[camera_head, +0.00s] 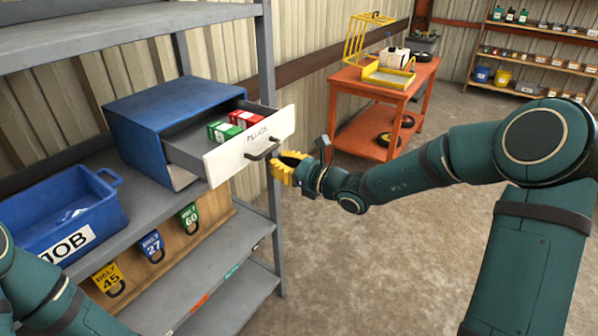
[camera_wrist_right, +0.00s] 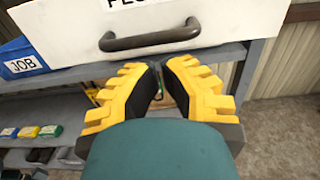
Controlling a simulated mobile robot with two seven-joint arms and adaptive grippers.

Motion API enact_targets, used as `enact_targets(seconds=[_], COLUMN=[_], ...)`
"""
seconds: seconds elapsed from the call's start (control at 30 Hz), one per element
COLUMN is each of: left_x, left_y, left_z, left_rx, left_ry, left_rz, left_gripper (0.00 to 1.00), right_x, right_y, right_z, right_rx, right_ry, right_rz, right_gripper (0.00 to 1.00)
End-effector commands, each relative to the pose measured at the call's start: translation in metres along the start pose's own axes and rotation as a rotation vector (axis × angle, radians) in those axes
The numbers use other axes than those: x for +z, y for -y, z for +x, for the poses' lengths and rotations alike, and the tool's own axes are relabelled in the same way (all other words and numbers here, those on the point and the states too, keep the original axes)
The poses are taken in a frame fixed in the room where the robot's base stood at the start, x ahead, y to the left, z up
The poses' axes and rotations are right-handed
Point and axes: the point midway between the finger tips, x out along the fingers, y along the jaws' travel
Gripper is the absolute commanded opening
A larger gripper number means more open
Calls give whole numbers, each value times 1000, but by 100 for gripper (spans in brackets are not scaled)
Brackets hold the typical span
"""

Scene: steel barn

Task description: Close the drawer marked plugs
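The drawer marked PLUGS (camera_head: 232,153) has a white front and is pulled well out of a blue cabinet (camera_head: 150,115) on the shelf. Red-and-white and green-and-white boxes (camera_head: 224,131) lie inside it. Its dark bar handle (camera_head: 262,151) also shows in the right wrist view (camera_wrist_right: 150,38). My right gripper (camera_head: 282,166) has yellow fingers and is just in front of the drawer front, near the handle. In the right wrist view its fingertips (camera_wrist_right: 162,66) nearly meet below the handle, with nothing between them. My left gripper is out of view; only part of the left arm shows.
A blue bin labelled JOB (camera_head: 66,218) stands left of the cabinet. A grey shelf post (camera_head: 268,90) rises close behind the drawer's right end. Belt tags (camera_head: 152,245) hang below. An orange cart (camera_head: 384,84) stands farther back; the floor between is clear.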

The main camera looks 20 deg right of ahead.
Motion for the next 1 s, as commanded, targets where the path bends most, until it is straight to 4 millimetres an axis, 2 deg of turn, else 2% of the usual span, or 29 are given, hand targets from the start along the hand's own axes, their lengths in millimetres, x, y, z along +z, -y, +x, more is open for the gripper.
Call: enact_targets(seconds=[0.1, 0.3, 0.77, 0.87, 1.0], left_x=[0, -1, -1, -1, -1], left_y=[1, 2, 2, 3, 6], left_z=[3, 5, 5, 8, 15], left_rx=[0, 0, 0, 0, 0], left_ry=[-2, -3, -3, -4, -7], left_rz=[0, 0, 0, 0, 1], left_gripper=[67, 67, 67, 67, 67], right_x=[-1, 0, 0, -1, -1], right_y=[-1, 0, 0, 0, -2], right_z=[20, 37, 42, 55, 87], right_rx=[2, 1, 1, 3, 5], right_ry=[2, 1, 0, 1, 3], right_rz=[0, 0, -1, -1, -2], right_gripper=[0, 0, 0, 0, 0])
